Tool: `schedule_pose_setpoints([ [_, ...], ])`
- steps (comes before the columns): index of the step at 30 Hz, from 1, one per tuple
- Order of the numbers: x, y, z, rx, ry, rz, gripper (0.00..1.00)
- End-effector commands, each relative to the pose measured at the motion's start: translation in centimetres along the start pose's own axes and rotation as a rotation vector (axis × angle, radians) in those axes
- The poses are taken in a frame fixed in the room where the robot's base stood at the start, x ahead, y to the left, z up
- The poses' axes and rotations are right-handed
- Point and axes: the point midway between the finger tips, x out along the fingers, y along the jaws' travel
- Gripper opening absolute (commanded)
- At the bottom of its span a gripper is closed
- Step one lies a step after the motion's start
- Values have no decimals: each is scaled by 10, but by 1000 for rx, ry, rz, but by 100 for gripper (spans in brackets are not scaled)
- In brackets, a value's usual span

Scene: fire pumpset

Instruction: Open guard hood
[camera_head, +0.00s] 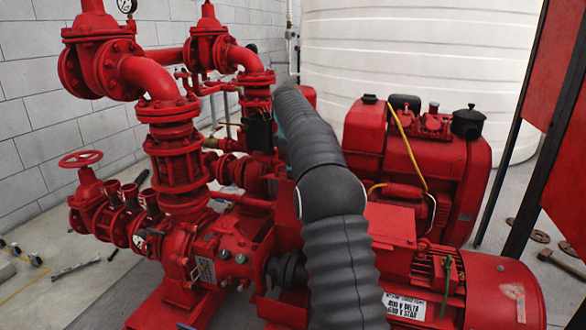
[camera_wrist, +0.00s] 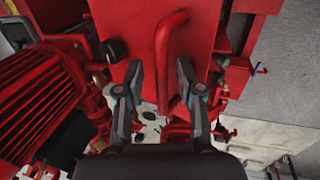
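A red flat panel (camera_wrist: 130,32) with a bar handle (camera_wrist: 165,62), which looks like the guard hood, fills the upper middle of the wrist view. My gripper (camera_wrist: 159,75) is open and empty, with one finger on each side of the handle in the picture. The handle appears lined up with the gap between the fingers, and how far beyond the fingertips it lies is unclear. Nothing shows the fingers touching it. In the head view my dark arm crosses the pump set and hides my gripper; I cannot clearly pick out the hood there.
A red ribbed motor (camera_wrist: 42,108) lies left in the wrist view. In the head view, red pipes and valves (camera_head: 175,150) stand left, a red engine (camera_head: 455,165) right and a motor (camera_head: 490,290) lower right. A white tank (camera_head: 400,50) stands behind.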

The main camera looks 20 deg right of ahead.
Motion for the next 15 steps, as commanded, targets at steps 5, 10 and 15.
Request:
schedule_pose_setpoints([
  [5,-20,1,0,1,2,4,37],
  [10,-48,1,0,1,2,4,37],
  [15,-65,1,0,0,2,2,37],
])
